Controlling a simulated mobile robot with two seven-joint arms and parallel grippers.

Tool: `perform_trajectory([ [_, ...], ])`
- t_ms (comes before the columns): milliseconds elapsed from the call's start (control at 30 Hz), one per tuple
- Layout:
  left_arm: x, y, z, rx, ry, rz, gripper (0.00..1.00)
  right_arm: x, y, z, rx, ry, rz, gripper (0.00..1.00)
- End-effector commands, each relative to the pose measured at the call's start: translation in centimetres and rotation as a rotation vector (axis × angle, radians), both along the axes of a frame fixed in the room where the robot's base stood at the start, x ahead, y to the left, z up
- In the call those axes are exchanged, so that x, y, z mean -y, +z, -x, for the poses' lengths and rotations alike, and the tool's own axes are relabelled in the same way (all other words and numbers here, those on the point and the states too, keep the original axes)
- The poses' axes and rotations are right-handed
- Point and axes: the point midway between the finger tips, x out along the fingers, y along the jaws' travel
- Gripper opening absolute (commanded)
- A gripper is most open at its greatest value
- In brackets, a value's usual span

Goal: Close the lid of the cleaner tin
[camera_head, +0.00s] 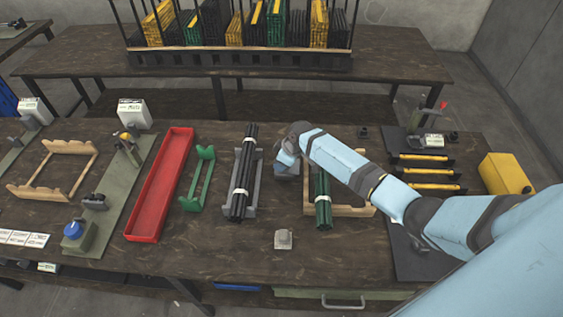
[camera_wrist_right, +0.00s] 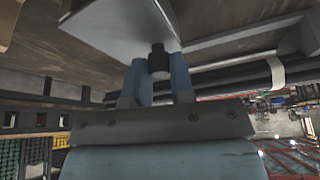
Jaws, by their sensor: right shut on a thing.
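My right gripper (camera_head: 287,166) reaches to the middle of the workbench, between the black rod bundle and the green rod bundle. In the right wrist view its two blue fingers (camera_wrist_right: 158,82) are shut on a short dark knob (camera_wrist_right: 158,62). The knob joins a flat grey metal plate (camera_wrist_right: 115,22), which looks like a lid. In the head view the arm and hand mostly hide this held part. A small pale grey metal block (camera_head: 283,239) stands on the bench nearer the front edge. I cannot tell which thing is the cleaner tin's body. My left gripper is not in view.
The black rods (camera_head: 234,199) rest in a grey cradle, the green rods (camera_head: 323,203) by a wooden one. A red tray (camera_head: 150,214) and green cradle (camera_head: 197,187) lie left. A yellow container (camera_head: 505,173) stands far right. Bare bench surrounds the small block.

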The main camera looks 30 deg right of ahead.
Motion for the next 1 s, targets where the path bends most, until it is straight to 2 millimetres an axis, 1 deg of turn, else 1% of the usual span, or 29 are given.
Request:
perform_trajectory([
  [167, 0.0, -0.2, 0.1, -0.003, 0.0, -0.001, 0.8, 0.1, 0.2, -0.1, 0.004, -0.001, 0.0, 0.0],
  [200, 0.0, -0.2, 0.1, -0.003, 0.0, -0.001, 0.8, 0.1, 0.2, -0.1, 0.004, -0.001, 0.0, 0.24],
  [233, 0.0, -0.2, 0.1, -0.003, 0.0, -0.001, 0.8, 0.1, 0.2, -0.1, 0.004, -0.001, 0.0, 0.31],
  [267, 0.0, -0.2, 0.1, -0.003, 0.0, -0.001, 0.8, 0.1, 0.2, -0.1, 0.004, -0.001, 0.0, 0.33],
  [533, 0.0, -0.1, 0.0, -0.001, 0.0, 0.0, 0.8, 0.1, 0.2, 0.0, 0.002, 0.0, -0.001, 0.33],
  [667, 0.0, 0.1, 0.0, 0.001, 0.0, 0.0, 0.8, 0.4, 1.1, 0.2, 0.003, 0.001, 0.001, 0.33],
  [767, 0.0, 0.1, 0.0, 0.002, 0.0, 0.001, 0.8, 0.9, 2.7, 0.7, 0.004, 0.001, 0.001, 0.33],
  [1000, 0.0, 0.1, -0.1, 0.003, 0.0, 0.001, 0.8, 2.3, 7.8, 2.3, 0.005, 0.001, 0.002, 0.33],
])
